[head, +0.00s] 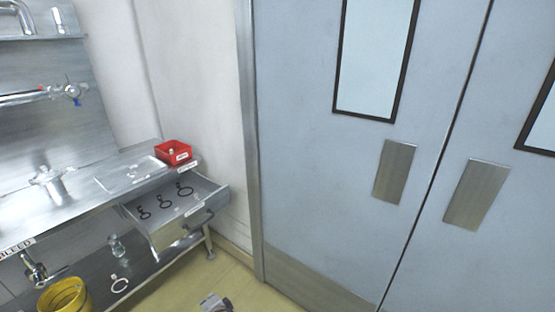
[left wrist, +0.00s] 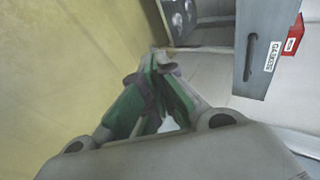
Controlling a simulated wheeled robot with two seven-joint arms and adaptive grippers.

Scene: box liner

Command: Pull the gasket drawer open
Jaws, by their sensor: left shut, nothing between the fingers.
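The gasket drawer (head: 163,238) is a metal drawer under the steel counter, standing pulled out in the head view. Several dark ring-shaped gaskets (head: 165,203) lie inside it. Its front has a dark bar handle (head: 198,219) and a white label. In the left wrist view the drawer front (left wrist: 258,77) with its handle (left wrist: 250,57) and label is at the top right. My left gripper (left wrist: 158,62) is shut and empty, apart from the handle. In the head view only a bit of it (head: 215,302) shows at the bottom edge, below the drawer. My right gripper does not show.
A red bin (head: 173,152) and a clear tray (head: 130,173) sit on the counter (head: 70,205). A lower shelf holds a glass vessel (head: 118,247) and a white ring. A yellow bucket (head: 65,297) is at lower left. Grey double doors (head: 310,150) stand right; floor before them is clear.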

